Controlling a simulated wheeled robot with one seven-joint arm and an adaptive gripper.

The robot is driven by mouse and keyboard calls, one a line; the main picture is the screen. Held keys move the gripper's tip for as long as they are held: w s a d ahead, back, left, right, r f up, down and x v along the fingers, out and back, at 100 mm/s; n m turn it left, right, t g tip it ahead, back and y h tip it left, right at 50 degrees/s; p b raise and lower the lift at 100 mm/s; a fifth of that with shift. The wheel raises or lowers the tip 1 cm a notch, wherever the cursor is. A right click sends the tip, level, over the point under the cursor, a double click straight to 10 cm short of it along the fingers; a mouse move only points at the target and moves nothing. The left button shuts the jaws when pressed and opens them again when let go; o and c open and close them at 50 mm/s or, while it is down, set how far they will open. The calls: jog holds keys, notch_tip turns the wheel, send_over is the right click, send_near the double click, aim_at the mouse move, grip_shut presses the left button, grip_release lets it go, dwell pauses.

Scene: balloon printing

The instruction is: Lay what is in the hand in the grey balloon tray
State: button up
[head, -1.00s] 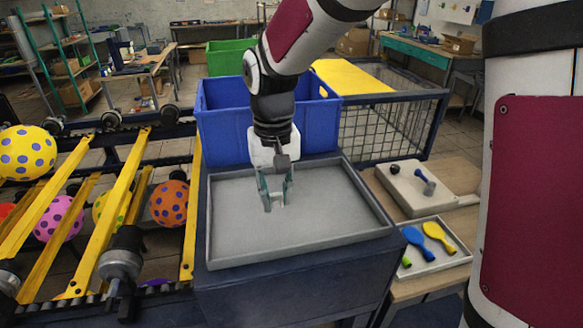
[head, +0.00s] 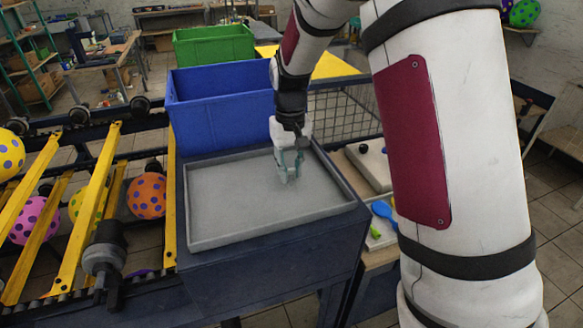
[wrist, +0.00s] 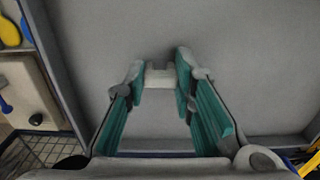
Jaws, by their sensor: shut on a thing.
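The grey balloon tray (head: 225,200) is a wide shallow tray on a dark blue stand, and its floor looks bare. My gripper (head: 289,176) points down over the tray's right rear part. In the wrist view, my gripper (wrist: 161,80) has its teal fingers closed on a small pale, whitish piece (wrist: 160,76). The piece sits between the fingertips, over the grey tray floor (wrist: 235,60). I cannot tell whether it touches the floor, and its full shape is partly hidden by the fingers.
A blue bin (head: 220,105) stands behind the tray, with a green bin (head: 213,45) farther back. A conveyor with yellow bars (head: 90,205) and dotted balloons (head: 147,195) lies left. A side table at right holds a blue paddle-shaped item (head: 382,209), partly hidden by my arm.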

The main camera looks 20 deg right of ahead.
aim_at(290, 169)
jog(key=shift+f, duration=0.2)
jog(key=o, duration=1)
jog(key=shift+o, duration=0.2)
notch_tip(290, 169, up, 11)
jog(key=b, duration=0.3)
jog(key=s+r+t, duration=0.2)
jog(key=s+r, duration=0.5)
jog(key=s, duration=0.4)
jog(key=s+f+t, duration=0.1)
jog(key=s+t, duration=0.2)
jog(key=s, duration=1)
jog(key=shift+f+t, duration=0.25)
jog(key=shift+t, duration=0.05)
jog(key=shift+a, duration=0.1)
